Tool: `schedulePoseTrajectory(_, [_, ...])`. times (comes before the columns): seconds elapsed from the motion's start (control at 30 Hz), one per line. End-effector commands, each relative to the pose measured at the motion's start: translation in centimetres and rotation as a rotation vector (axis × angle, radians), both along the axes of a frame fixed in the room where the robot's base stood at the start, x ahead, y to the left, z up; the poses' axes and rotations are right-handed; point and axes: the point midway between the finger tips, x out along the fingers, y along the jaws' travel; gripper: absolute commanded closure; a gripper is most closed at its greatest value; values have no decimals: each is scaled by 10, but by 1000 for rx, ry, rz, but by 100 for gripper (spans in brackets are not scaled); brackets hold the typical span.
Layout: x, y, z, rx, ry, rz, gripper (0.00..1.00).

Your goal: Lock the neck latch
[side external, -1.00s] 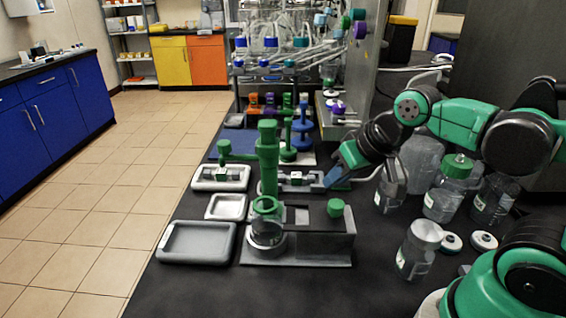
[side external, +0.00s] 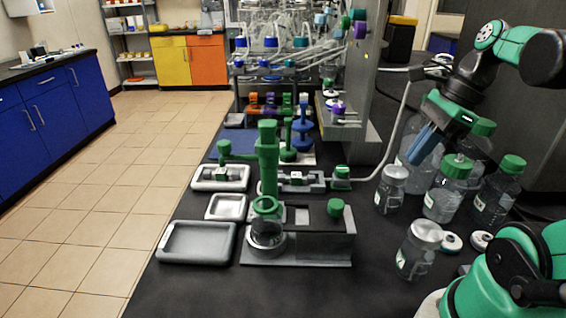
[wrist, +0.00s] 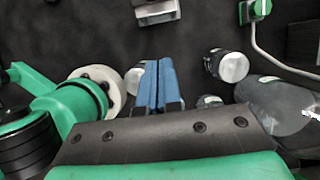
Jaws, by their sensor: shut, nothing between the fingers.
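In the side external view, the bioreactor vessel (side external: 268,228) stands in its grey base, with a tall green column (side external: 268,150) above it. A green knob (side external: 335,207) sits on the base's right part. A grey rail-like fitting (side external: 300,181) behind the vessel has a green-topped piece (side external: 341,172) at its right end, where a grey tube meets it. I cannot tell which of these parts is the neck latch. My gripper (side external: 412,160) is shut and empty, raised to the right of these parts. Its blue fingers (wrist: 158,62) are together in the wrist view.
Several bottles, such as a green-capped one (side external: 443,190), stand below and around my gripper. The grey tube (side external: 398,125) rises left of it. Shallow grey trays (side external: 197,242) lie at the bench's left edge. Dark bench space is clear at the front.

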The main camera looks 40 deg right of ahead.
Motion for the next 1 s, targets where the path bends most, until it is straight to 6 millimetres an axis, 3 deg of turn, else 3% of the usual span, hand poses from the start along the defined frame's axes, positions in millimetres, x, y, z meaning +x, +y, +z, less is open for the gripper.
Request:
schedulePoseTrajectory(0.27, [3, 3, -10, -2, -1, 6, 100])
schedulePoseTrajectory(0.8, [24, 23, -84, -3, 0, 7, 100])
schedulePoseTrajectory(1.0, [38, 38, -93, -3, -2, 12, 100])
